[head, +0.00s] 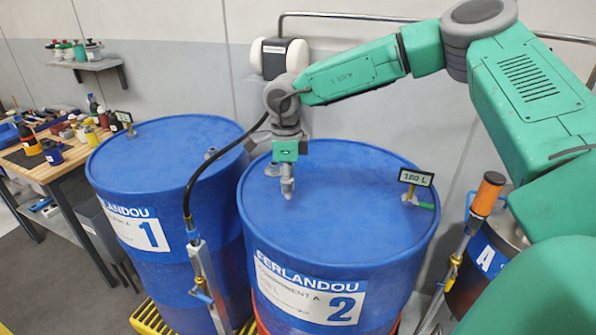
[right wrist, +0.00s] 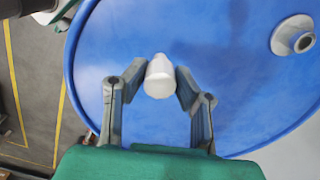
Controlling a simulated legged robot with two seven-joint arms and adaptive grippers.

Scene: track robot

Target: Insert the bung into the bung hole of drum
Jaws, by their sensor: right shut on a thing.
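My right gripper (head: 287,184) is over the top of the blue drum marked 2 (head: 340,190), left of its middle, pointing down. It is shut on the bung, a pale, rounded plug (right wrist: 160,76) between its two fingers in the right wrist view. In the head view the bung is hard to tell from the grey fingers. A grey raised fitting with a round opening (right wrist: 296,36) is on the drum top, to the right and apart from the bung in the right wrist view. In the head view a small grey fitting (head: 272,170) shows just left of the gripper. My left gripper is out of view.
A gauge reading 180 L (head: 416,179) stands on the right of the drum top. Another blue drum, marked 1 (head: 160,170), is at left, with a black hose (head: 200,172) between them. A cluttered workbench (head: 50,165) is far left. The middle of drum 2's top is clear.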

